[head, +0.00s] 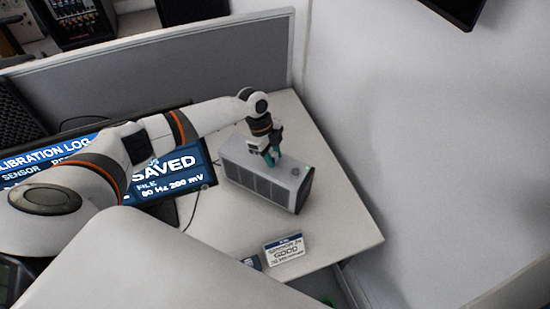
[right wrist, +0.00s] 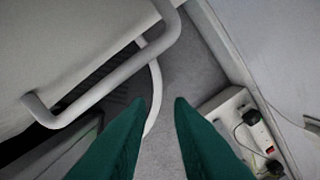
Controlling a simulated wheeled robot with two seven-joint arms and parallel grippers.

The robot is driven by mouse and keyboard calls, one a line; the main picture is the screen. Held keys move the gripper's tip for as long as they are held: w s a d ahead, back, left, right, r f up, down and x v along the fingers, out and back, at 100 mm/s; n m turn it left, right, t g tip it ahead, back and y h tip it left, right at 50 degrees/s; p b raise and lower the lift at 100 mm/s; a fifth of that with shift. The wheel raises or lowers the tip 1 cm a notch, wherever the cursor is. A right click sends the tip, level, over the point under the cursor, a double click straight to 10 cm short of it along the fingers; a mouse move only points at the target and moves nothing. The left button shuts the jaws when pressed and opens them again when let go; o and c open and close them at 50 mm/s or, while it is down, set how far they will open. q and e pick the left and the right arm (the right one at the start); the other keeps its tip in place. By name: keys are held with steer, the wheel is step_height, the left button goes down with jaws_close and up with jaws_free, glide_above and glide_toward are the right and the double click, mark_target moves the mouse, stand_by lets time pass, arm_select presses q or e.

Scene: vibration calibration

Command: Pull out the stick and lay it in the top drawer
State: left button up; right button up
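The grey box-shaped unit (head: 266,180) stands on the white desk. My left gripper (head: 272,156), with teal fingers, points down at the top of this unit. Its fingers look close together, but they are too small to tell whether they hold anything. I cannot make out a stick; it may be hidden at the fingers. In the right wrist view my right gripper (right wrist: 163,102) has its two green fingers apart with nothing between them. A pale bar handle (right wrist: 110,82) on a light panel lies beyond the fingers at the upper left; I cannot tell which drawer it belongs to.
A screen (head: 170,174) reading SAVED stands left of the unit, partly behind my left arm. A small sign (head: 285,249) reading GOOD stands near the desk's front edge. A grey partition (head: 170,68) and a white wall (head: 400,130) bound the desk. A power strip (right wrist: 256,132) lies low at right.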

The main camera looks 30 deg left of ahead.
arm_select(q)
jaws_close()
steer(key=shift+w+r, duration=0.1)
steer(key=shift+r, duration=0.15)
steer(key=shift+r+p, duration=0.3)
steer(key=shift+p, duration=0.2)
steer(key=shift+r+p, duration=0.3)
stand_by(0.6)
steer(key=shift+r+p, duration=1.4)
steer(key=shift+r, duration=0.25)
steer(key=shift+r, duration=0.1)
